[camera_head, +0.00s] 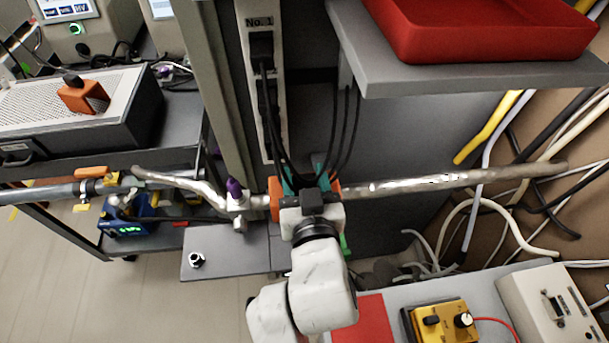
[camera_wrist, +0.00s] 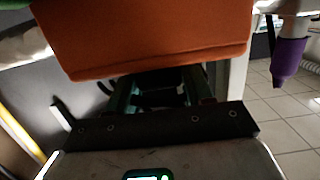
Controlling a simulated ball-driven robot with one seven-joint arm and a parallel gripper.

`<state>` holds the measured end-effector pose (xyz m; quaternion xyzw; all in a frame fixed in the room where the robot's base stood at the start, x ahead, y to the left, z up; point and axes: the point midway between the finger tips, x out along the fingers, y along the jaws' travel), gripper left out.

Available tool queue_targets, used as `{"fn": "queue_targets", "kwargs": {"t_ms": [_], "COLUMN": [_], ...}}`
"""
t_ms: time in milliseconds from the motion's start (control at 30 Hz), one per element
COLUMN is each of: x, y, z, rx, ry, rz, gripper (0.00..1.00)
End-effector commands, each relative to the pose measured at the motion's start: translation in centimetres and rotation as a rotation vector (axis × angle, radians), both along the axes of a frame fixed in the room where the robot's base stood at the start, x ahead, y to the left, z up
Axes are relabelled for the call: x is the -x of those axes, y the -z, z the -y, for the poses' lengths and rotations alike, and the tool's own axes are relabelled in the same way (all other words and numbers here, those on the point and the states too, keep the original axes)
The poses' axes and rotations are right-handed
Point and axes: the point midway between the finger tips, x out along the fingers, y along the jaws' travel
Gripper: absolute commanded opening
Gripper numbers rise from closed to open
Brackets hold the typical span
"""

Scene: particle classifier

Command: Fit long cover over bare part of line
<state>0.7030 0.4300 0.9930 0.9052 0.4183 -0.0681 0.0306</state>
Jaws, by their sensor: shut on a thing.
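The long orange cover (camera_head: 274,198) is held in my gripper (camera_head: 305,182) at the silver line (camera_head: 430,184). Its two ends show on either side of the gripper, and my wrist hides its middle. In the wrist view the cover (camera_wrist: 150,35) fills the upper middle, above the gripper fingers (camera_wrist: 160,95). The line comes out at both ends of the cover in the head view. Pale pieces of it show beside the cover in the wrist view. I cannot tell whether the cover is fully seated around the line.
A purple-handled valve (camera_head: 235,188) stands close left of the cover. A short orange piece (camera_head: 83,96) lies on a perforated box at left. A grey shelf with a red tray (camera_head: 485,25) overhangs at upper right. Black cables hang behind the gripper. A yellow device (camera_head: 440,322) sits at lower right.

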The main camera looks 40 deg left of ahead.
Motion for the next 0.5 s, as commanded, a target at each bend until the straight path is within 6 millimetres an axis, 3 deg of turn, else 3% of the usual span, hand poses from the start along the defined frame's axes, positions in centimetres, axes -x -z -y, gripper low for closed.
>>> {"fn": "queue_targets", "kwargs": {"t_ms": [33, 67, 367, 500], "x": [0.00, 0.00, 0.00, -0.01], "y": [-0.06, -0.06, -0.03, -0.02], "z": [0.00, 0.00, 0.00, 0.00], "rx": [-0.001, -0.001, 0.000, 0.000], "ry": [0.000, 0.000, 0.000, 0.000], "rz": [0.001, 0.001, 0.000, 0.000], "gripper": [0.15, 0.52, 0.80, 0.81]}}
